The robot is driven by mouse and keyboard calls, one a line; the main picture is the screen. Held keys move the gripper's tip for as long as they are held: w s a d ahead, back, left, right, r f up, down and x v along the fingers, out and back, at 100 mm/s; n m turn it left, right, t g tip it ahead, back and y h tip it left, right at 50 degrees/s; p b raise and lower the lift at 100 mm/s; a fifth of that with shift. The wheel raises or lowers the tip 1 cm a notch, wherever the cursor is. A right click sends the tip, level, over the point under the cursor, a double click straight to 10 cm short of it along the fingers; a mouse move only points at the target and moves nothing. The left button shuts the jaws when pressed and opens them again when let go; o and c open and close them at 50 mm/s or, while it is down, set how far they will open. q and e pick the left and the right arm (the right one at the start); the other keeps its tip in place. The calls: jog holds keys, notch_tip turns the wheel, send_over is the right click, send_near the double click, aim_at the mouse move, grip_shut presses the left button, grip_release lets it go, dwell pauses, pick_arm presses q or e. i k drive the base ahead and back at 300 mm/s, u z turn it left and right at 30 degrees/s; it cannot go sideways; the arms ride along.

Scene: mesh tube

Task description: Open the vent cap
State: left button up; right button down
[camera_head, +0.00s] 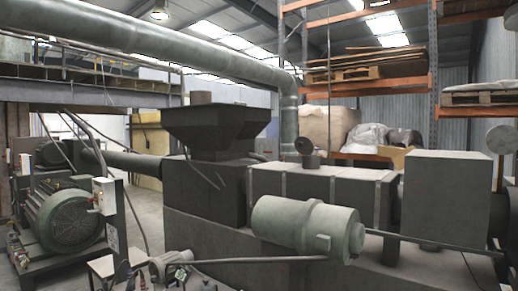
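A small round vent (311,159) stands on top of the long grey machine housing, right of the dark hopper. A dark round disc that looks like its cap (303,146) is at the vent's upper left. It appears tilted up on edge rather than lying flat over the vent, but it is too small to tell how far it is open or how it is hinged. Neither of my grippers can be made out in the head view, and nothing is seen touching the cap.
A dark hopper (215,128) rises left of the vent. A pale green cylinder (308,228) juts out in front of the housing (330,185). A large grey box (446,192) stands at right. A green motor (66,218) is at left. A thick pipe (200,48) runs overhead.

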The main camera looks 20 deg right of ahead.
aim_at(304, 146)
jog(key=u, duration=0.4)
jog(key=i, duration=1.75)
jog(key=z, duration=0.95)
